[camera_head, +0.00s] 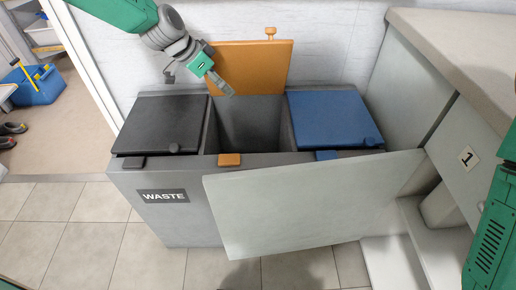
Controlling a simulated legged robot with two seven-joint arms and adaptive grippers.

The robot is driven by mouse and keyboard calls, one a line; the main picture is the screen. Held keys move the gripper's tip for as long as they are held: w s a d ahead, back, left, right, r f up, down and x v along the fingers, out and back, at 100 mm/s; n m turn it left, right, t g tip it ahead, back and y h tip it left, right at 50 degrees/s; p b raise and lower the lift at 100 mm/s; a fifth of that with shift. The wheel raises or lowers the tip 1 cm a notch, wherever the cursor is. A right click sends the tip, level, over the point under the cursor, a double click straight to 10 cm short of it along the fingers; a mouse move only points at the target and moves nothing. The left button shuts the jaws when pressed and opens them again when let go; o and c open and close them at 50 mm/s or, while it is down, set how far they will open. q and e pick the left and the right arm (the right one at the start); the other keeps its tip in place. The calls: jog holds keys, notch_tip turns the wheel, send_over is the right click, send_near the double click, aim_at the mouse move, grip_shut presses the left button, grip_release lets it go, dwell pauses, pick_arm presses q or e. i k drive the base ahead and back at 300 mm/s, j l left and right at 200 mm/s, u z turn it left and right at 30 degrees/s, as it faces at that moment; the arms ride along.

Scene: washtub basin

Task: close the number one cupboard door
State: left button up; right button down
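A pale grey cupboard door (310,205) stands wide open, swung out across the front of the waste bin. Its right edge is by the cupboard (440,210), whose inside shows at the lower right. My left gripper (198,82) is above the bin, near the raised orange lid, well away from the door. Its fingers are spread and nothing is between them. Part of my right arm shows at the right edge; its gripper is out of view.
A grey bin marked WASTE (155,220) has a shut black lid (160,122), a raised orange lid (255,65) and a shut blue lid (330,118). The counter (465,45) is at the right. Tiled floor (60,230) is clear at the left.

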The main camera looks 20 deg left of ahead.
aim_at(271, 211)
jog(key=k+j, duration=0.5)
jog(key=j, duration=0.2)
jog(key=k+j, duration=0.2)
jog(key=j, duration=0.15)
